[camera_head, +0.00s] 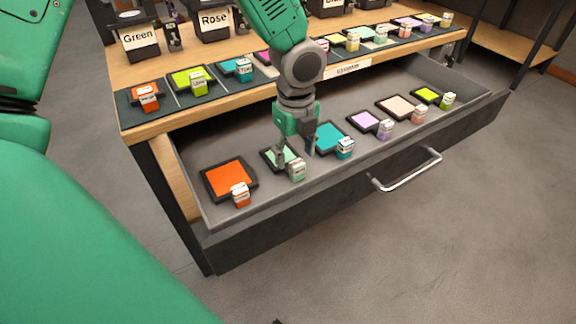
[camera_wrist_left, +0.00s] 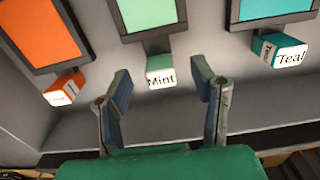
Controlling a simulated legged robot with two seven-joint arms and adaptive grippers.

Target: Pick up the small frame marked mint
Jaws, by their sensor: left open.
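The small frame marked mint (camera_head: 272,157) lies in the open drawer, a pale green panel in a dark border with a labelled mint block at its front edge. In the left wrist view the mint frame (camera_wrist_left: 147,14) is at the top centre, its block (camera_wrist_left: 160,71) reading "Mint". My left gripper (camera_head: 296,160) reaches down over the mint frame and partly covers it. In the left wrist view its two fingers (camera_wrist_left: 162,90) are apart, one on each side below the Mint block, with nothing between them. My right gripper is not in view.
An orange frame (camera_head: 229,177) lies to the left and a teal frame (camera_head: 328,136) close to the right. More frames (camera_head: 396,106) lie further right. The drawer (camera_head: 330,182) has a front wall and handle (camera_head: 408,175). The tabletop (camera_head: 118,68) stands above it.

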